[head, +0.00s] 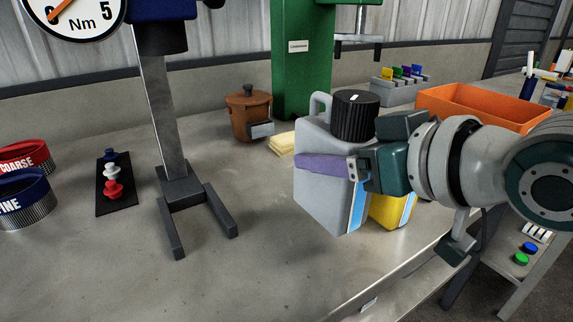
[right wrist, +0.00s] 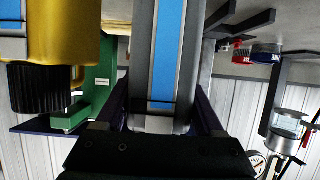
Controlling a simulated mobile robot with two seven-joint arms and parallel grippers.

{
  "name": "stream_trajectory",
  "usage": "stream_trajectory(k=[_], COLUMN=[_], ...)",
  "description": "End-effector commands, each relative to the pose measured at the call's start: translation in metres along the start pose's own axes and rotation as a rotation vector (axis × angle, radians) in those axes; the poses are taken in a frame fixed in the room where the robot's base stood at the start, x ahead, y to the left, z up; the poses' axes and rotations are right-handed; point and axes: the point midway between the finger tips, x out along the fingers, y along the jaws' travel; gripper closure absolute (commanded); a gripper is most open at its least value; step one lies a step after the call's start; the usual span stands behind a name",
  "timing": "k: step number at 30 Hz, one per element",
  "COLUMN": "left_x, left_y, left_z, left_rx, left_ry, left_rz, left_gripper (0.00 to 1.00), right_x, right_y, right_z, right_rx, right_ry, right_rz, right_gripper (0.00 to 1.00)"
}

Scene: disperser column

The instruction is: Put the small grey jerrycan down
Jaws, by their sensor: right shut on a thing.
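The small grey jerrycan (head: 325,195) has a black ribbed cap, a grey handle and a blue and white label. My right gripper (head: 335,166) is shut on it, with a purple finger across its side below the cap. In the right wrist view the jerrycan (right wrist: 165,60) fills the space between the fingers. I cannot tell whether its base touches the bench. A yellow can (head: 388,212) stands close behind it, partly hidden; in the right wrist view the yellow can (right wrist: 55,40) shows with its black cap. My left gripper is not in view.
The grey bench (head: 270,260) is bare at front centre. A dark forked stand (head: 180,192) is left, a brown pot (head: 247,115) and yellow cloth (head: 283,143) behind. A green column (head: 300,80) and orange tray (head: 480,103) stand at the back. The bench's front edge runs below the jerrycan.

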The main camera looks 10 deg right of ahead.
Motion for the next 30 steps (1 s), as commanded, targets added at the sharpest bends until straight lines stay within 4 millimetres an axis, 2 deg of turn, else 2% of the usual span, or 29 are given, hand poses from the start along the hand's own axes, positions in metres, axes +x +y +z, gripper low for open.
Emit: stream_trajectory(k=[4,11,24,25,30], left_x=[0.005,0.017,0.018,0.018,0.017], left_y=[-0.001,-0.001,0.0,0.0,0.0], left_z=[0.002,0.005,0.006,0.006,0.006], left_rx=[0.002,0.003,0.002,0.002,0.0], left_ry=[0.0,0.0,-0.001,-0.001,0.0], left_rz=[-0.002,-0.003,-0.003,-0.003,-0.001], left_gripper=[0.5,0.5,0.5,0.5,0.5], right_x=[0.005,0.018,0.02,0.02,0.019], right_y=[0.0,0.0,0.0,0.0,0.0], right_z=[0.01,0.041,0.046,0.048,0.047], right_rx=[0.0,0.0,-0.001,0.0,0.0], right_ry=[0.004,0.004,0.006,0.0,0.0], right_rz=[0.0,0.001,0.0,0.0,0.0], right_gripper=[1.0,1.0,1.0,0.28,0.09])
